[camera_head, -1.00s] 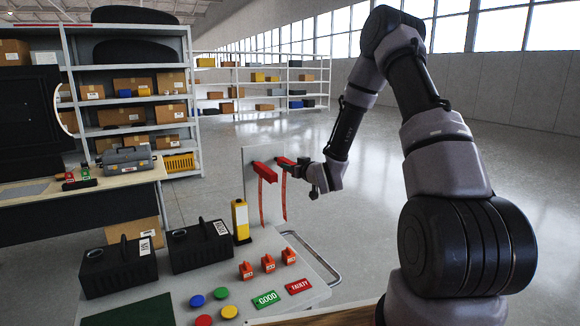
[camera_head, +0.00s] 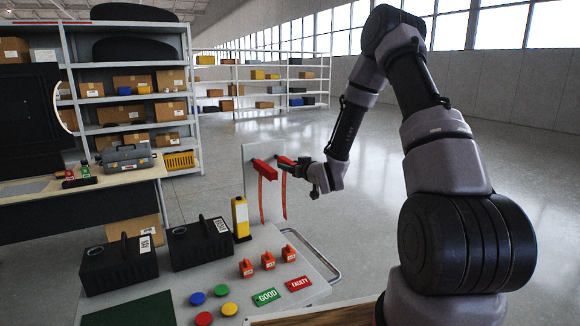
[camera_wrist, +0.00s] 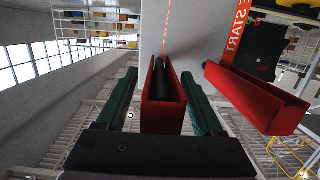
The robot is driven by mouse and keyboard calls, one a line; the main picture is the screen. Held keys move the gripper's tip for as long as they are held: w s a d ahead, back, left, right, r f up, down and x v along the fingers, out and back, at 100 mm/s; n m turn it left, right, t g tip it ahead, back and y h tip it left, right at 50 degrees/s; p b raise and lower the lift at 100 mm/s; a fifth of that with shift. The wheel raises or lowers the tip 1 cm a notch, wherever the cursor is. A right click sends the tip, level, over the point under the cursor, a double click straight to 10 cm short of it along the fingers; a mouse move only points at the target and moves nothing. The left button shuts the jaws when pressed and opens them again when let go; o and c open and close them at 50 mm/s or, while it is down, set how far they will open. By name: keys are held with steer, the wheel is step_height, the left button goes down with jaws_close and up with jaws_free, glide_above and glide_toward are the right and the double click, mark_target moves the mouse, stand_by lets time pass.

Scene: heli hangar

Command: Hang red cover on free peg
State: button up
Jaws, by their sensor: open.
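My gripper (camera_head: 303,168) is at the upright grey panel (camera_head: 256,158) on the bench. In the wrist view my gripper (camera_wrist: 159,76) is open, with one green finger on each side of a red cover (camera_wrist: 163,112). Gaps show between the fingers and this cover. The cover is a narrow open channel around a dark peg (camera_wrist: 158,78) and sits at the panel. A second red cover (camera_wrist: 255,98) is to its right, outside the fingers; it is also on the panel in the head view (camera_head: 265,169). Red ribbons (camera_head: 284,198) hang below both covers. My fingers partly hide the nearer cover in the head view.
The bench (camera_head: 285,258) holds black boxes (camera_head: 118,265), a yellow block (camera_head: 240,218), small orange items (camera_head: 268,260), colored buttons (camera_head: 221,291) and GOOD (camera_head: 266,296) and FAULTY (camera_head: 298,284) plates. Floor to the right is clear.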

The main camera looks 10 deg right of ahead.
steer(key=v, duration=1)
steer(key=shift+s, duration=0.15)
steer(key=shift+d, duration=0.15)
